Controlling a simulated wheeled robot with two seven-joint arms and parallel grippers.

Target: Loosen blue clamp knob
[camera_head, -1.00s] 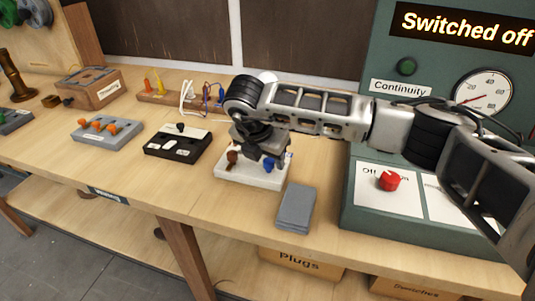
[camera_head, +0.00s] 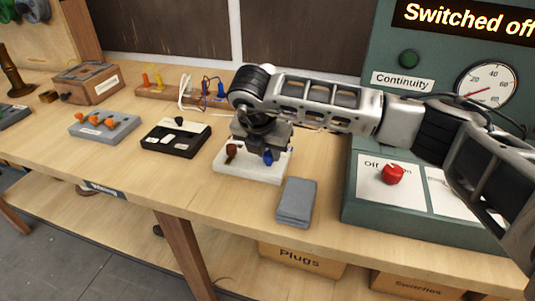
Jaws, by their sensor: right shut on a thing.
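A white clamp block (camera_head: 235,172) sits on the bench in the middle of the view. It carries a brown knob (camera_head: 231,151) on its left and a blue clamp knob (camera_head: 268,158) on its right. My right gripper (camera_head: 267,149) comes down over the block from the upper right and is shut on the blue knob. The fingers and wrist hide the knob's upper part and the back of the block. The brown knob is beside the gripper. My left gripper is out of view.
A grey pad (camera_head: 297,202) lies just right of the block. A black switch box (camera_head: 176,138) and a grey box with orange levers (camera_head: 104,127) stand to the left. A green test panel with a red knob (camera_head: 393,174) stands on the right, under my right arm.

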